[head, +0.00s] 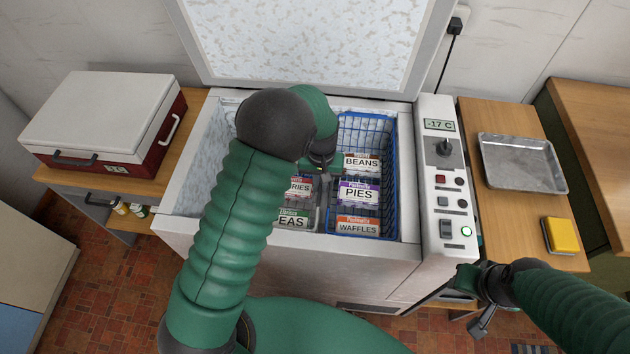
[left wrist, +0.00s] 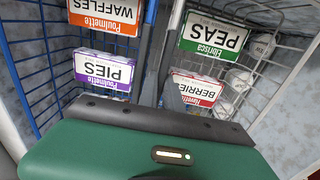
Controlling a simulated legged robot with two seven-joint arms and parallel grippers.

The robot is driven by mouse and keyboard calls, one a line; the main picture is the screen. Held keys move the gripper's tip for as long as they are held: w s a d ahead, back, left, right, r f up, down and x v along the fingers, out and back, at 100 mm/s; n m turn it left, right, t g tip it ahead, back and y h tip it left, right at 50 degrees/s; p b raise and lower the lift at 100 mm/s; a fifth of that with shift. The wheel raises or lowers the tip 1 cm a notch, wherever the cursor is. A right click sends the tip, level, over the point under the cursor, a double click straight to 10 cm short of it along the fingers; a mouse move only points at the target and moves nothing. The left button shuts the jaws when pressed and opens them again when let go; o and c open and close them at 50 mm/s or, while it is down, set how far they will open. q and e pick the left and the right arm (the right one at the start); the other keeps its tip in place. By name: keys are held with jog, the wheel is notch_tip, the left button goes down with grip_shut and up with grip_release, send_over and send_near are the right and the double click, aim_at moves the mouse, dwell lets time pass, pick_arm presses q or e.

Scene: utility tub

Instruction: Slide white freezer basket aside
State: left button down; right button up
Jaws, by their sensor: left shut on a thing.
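The white freezer basket (left wrist: 272,32) shows in the left wrist view as a pale wire basket holding a PEAS box (left wrist: 215,36) and a BERRIES box (left wrist: 197,90). In the head view my left arm hides most of it; a strip of it shows (head: 318,208) left of the blue basket (head: 393,180). My left gripper (head: 320,163) reaches down into the freezer where the two baskets meet. In the left wrist view its dark fingers (left wrist: 160,65) are shut on the white basket's rim. My right gripper (head: 478,292) hangs at the freezer's front right, away from the baskets; its jaw opening is unclear.
The blue basket holds BEANS, PIES and WAFFLES boxes and stands at the freezer's right. Frosted free room (head: 208,160) lies at the freezer's left. The lid (head: 310,40) is up.

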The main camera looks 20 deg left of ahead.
pick_arm(q)
jog(key=shift+w, duration=0.1)
jog(key=c, duration=1.5)
grip_release()
